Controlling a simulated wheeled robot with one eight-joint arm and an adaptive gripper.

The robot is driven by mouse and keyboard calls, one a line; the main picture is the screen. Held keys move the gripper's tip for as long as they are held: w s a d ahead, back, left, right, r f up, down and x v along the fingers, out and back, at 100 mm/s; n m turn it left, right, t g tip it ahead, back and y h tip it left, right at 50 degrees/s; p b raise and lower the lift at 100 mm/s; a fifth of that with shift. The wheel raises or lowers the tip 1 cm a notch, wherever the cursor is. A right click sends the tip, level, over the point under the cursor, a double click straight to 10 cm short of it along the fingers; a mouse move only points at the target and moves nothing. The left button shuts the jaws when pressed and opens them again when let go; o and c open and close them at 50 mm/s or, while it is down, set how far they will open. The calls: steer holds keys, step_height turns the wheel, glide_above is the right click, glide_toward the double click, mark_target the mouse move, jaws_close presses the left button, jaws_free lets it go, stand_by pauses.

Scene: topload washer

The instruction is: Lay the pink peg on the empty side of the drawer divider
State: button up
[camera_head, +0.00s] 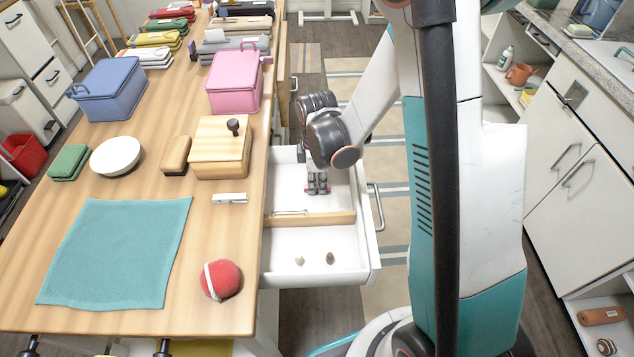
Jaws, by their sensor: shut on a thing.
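The white drawer (372,263) stands open at the table's right side. A wooden divider (335,218) splits it into a far and a near compartment. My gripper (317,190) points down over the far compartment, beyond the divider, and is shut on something. Small pink patches show at its fingertips, which fits the pink peg, but its shape is mostly hidden by the fingers. I cannot tell if it touches the drawer floor. The near compartment holds a pale small item (300,261) and a brown small item (330,258).
A thin metal piece (290,212) shows by the divider. On the table are a pale peg (229,198), a wooden box (221,155), a pink box (234,82), a red ball (221,280), a teal cloth (115,252) and a white bowl (115,156).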

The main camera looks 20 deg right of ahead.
steer(key=o, duration=0.7)
steer(key=shift+f, duration=0.1)
step_height(320, 180, up, 12)
steer(key=p, duration=0.5)
step_height(320, 180, up, 11)
steer(key=m+t, duration=0.3)
steer(key=m, duration=0.3)
glide_above(317, 186)
steer(key=s, duration=0.6)
steer(key=s+r+m+t, duration=0.4)
steer(key=s+r+m, duration=0.2)
steer(key=s+m, duration=0.2)
steer(key=shift+s+r, duration=0.25)
steer(key=shift+s, duration=0.2)
